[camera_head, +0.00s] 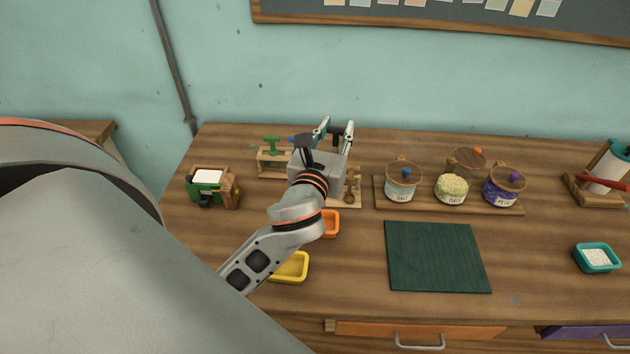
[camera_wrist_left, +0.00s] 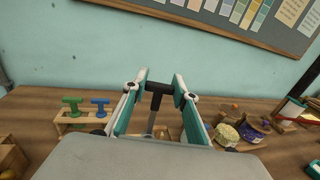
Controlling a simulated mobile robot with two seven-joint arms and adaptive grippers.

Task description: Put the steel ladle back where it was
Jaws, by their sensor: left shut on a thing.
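My left gripper (camera_head: 334,131) is over the back middle of the table, shut on the black handle of the steel ladle (camera_head: 338,135). In the left wrist view the gripper (camera_wrist_left: 157,87) has the black grip between its teal-lined fingers, and the ladle's grey shaft (camera_wrist_left: 151,122) hangs down below. The ladle's lower end is hidden behind the gripper body. A pale wooden stand (camera_head: 354,186) is just behind and right of my gripper, mostly hidden by it; I cannot tell whether the ladle touches it. My right gripper is not in view.
A small rack with green and blue handled tools (camera_head: 272,157) stands left of the gripper. A wooden tray (camera_head: 450,207) with lidded jars is at right. Orange (camera_head: 331,224) and yellow (camera_head: 291,267) dishes lie near my arm. A dark green mat (camera_head: 436,257) is bare.

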